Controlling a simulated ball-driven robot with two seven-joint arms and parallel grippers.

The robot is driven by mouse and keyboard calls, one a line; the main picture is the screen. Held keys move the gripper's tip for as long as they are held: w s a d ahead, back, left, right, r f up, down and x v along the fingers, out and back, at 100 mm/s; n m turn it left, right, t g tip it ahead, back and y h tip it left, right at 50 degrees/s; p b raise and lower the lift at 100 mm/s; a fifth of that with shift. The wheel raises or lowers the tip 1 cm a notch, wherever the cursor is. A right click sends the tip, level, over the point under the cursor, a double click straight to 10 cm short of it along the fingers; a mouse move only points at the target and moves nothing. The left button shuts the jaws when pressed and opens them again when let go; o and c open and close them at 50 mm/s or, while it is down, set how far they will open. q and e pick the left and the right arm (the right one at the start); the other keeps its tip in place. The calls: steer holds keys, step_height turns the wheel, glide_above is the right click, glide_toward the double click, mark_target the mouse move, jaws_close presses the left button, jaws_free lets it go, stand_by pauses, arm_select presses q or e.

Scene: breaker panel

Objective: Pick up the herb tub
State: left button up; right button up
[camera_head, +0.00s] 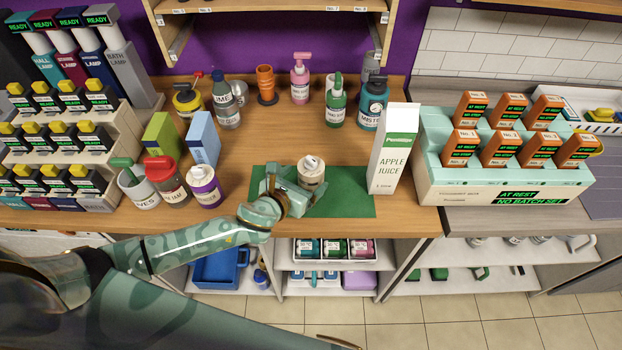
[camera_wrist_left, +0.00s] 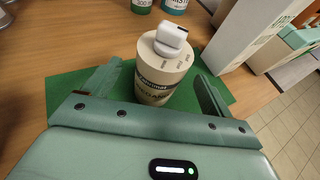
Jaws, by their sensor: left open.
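The herb tub (camera_head: 311,172) is a cream cylinder with a dark label and a white top. It stands upright on the green mat (camera_head: 352,196) on the wooden counter. In the left wrist view, the tub (camera_wrist_left: 163,70) stands between and just ahead of my left gripper's spread fingers, its label partly readable. My left gripper (camera_head: 293,188) is open and low over the mat, on the near side of the tub. In the wrist view, a gap shows between the tub and the right finger; contact at the left finger is unclear. My right gripper is not seen.
A tall apple juice carton (camera_head: 396,150) stands right of the tub at the mat's edge. A white-lidded jar (camera_head: 204,186), a red-lidded jar (camera_head: 167,181) and boxes stand left. Several bottles, including a green one (camera_head: 336,106), stand behind. The mat's right part is clear.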

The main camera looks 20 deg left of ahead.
arm_select(q)
steer(key=x, duration=0.2)
steer(key=b+x, duration=0.1)
steer(key=x, duration=0.1)
steer(key=shift+w+d+f, duration=0.1)
steer(key=shift+w+f, duration=0.05)
steer(key=shift+f, duration=0.2)
steer(key=shift+r, duration=0.1)
steer(key=c, duration=1.2)
